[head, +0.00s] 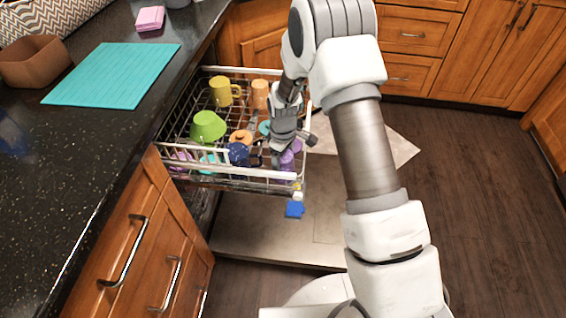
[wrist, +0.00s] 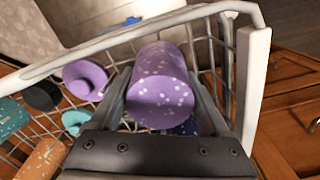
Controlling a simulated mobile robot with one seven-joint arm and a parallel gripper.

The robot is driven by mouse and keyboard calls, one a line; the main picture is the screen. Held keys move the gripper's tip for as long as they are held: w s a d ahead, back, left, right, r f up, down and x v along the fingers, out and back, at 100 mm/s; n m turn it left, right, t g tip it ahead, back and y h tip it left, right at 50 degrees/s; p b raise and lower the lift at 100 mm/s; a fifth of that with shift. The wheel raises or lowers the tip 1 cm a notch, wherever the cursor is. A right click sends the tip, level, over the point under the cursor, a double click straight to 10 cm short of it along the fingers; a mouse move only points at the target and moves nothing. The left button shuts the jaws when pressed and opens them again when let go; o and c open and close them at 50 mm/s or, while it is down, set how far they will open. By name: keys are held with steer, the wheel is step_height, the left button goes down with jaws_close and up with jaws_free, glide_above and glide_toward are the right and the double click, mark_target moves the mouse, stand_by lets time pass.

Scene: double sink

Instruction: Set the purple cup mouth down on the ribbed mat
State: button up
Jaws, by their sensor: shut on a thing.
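The purple cup (wrist: 160,92), pale-speckled, is between the two fingers of my gripper (wrist: 163,100) in the wrist view. My gripper is shut on it. A closed, speckled round end of the cup faces the wrist camera; its mouth is not visible. In the head view, the cup (head: 288,162) is partly hidden by my gripper (head: 276,152), low at the right end of the open dishwasher rack. The ribbed mat (head: 115,75) is turquoise and lies bare on the dark counter at the upper left.
The wire rack (head: 230,174) also holds a yellow mug (head: 221,91), an orange cup (head: 260,94), a green cup (head: 208,126) and a dark blue mug (head: 238,153). A brown bowl (head: 34,61) and a pink sponge (head: 150,18) stand near the mat. The front counter is clear.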

steer(key=o, duration=1.2)
step_height(320, 180, up, 13)
steer(key=p, duration=0.3)
steer(key=shift+f, duration=0.15)
steer(key=s+d+r+m+t, duration=0.1)
steer(key=s+d+r+m, duration=0.15)
steer(key=r, duration=0.45)
steer(key=s+d+r+m+t, duration=0.1)
steer(key=s+d+r, duration=0.1)
steer(key=s+r, duration=0.3)
steer(key=s+d+r+m+t, duration=0.1)
steer(key=s+d+r+m, duration=0.15)
steer(key=r, duration=0.55)
steer(key=s+d+r+m+t, duration=0.1)
steer(key=s+r+m, duration=0.1)
steer(key=s, duration=0.6)
steer(key=s+d+r+m+t, duration=0.1)
steer(key=s+d+r+m, duration=0.1)
steer(key=s, duration=0.6)
steer(key=shift+s+d+r+m+t, duration=0.25)
steer(key=shift+r+m, duration=0.35)
steer(key=shift+r, duration=0.35)
steer(key=shift+a+r+p, duration=0.1)
steer(key=shift+p, duration=0.25)
